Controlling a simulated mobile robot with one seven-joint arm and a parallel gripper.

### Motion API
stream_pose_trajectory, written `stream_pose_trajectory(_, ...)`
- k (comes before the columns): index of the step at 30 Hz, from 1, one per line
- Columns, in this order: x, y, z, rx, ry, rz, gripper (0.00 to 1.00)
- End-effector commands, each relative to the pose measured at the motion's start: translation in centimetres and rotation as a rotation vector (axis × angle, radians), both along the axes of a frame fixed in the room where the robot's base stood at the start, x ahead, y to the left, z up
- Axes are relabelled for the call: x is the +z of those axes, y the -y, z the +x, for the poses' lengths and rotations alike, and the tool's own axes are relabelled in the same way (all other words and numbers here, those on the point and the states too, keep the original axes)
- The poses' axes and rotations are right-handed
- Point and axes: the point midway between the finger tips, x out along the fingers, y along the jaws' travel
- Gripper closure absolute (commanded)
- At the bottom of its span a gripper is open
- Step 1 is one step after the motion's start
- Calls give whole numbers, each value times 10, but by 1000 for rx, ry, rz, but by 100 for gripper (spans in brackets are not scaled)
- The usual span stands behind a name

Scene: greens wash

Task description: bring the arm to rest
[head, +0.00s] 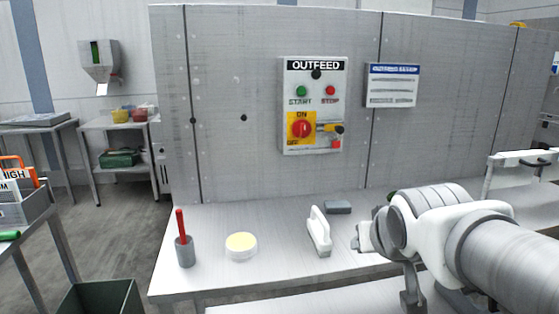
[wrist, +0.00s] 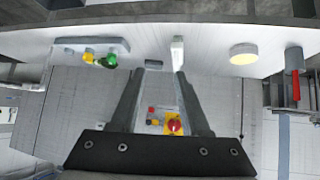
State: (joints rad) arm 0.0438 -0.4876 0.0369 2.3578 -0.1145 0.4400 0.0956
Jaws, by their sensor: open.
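My arm reaches in from the right in the head view, over the right part of the bench (head: 215,215). My gripper (wrist: 166,68) shows in the wrist view with its two dark fingers apart and nothing between them. In that view the picture is turned over, with the bench at the top and the panel wall below. The fingers point toward the bench items and the white handled tool (wrist: 178,52) shows just beyond the tips. In the head view the fingertips are not clearly seen, and my arm hides part of the bench.
The outfeed panel (head: 316,105) is on the wall, with a red rotary switch (head: 301,128). On the bench stand a grey cup (head: 184,252) with a red stick, a yellow-topped tub (head: 240,246), the white tool (head: 320,232) and a grey block (head: 338,207). A bin (head: 100,297) stands at lower left.

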Motion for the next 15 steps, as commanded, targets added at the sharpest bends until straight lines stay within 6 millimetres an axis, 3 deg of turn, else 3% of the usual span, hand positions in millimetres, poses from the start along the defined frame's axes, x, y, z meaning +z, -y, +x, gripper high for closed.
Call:
stream_pose_trajectory(1,-8,-1,-25,-1,-52,7,54)
stream_pose_trajectory(3,-21,-3,-56,2,-132,21,54)
stream_pose_trajectory(9,-54,-14,-139,34,-338,65,54)
stream_pose_trajectory(15,0,-13,-137,33,-344,63,54)
